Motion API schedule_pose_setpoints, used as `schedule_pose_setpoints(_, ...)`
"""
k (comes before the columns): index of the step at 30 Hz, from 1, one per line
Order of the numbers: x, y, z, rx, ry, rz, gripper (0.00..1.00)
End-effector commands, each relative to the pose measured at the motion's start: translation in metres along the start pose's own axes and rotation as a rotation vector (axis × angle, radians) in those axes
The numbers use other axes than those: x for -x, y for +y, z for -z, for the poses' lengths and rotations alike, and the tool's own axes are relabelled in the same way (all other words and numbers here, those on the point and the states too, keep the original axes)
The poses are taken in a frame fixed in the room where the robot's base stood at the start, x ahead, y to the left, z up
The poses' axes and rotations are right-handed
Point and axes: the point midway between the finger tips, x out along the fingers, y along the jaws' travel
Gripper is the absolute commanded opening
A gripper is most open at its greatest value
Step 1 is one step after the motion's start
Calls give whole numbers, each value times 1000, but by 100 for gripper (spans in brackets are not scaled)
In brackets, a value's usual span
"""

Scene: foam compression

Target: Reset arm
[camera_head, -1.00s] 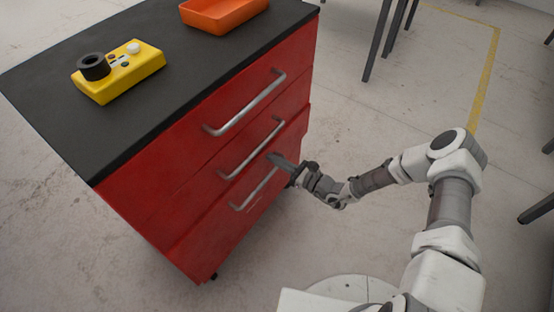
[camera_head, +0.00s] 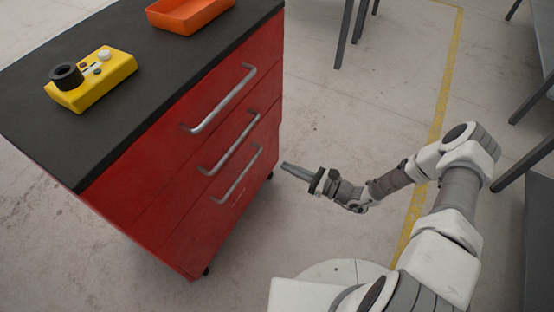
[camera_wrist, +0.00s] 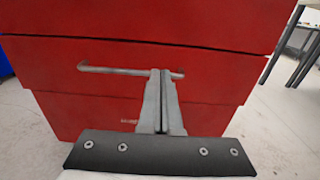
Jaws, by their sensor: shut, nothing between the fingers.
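My gripper (camera_head: 284,166) is shut and empty. It is held in the air to the right of the red drawer cabinet (camera_head: 190,150), apart from it, and points toward the drawer fronts. In the wrist view the closed fingers (camera_wrist: 161,76) overlap the right part of a silver drawer handle (camera_wrist: 112,70), with the red fronts behind. In the head view the cabinet has three silver handles, and the lowest handle (camera_head: 237,176) is closest to the fingertips. All three drawers look closed. My arm reaches in from the lower right.
On the black cabinet top (camera_head: 140,90) stand a yellow device (camera_head: 95,85) with a black ring and an orange tray (camera_head: 190,12). Dark table legs (camera_head: 345,35) stand at the back.

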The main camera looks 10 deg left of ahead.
Motion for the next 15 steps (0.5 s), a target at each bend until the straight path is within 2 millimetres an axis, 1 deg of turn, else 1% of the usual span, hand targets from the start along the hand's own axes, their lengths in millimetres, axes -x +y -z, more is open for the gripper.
schedule_pose_setpoints(3,8,0,0,-1,0,1,0)
schedule_pose_setpoints(11,9,0,0,1,1,-2,0)
schedule_pose_setpoints(13,9,0,-4,12,5,-13,0)
schedule_pose_setpoints(15,10,-1,-11,38,14,-40,0)
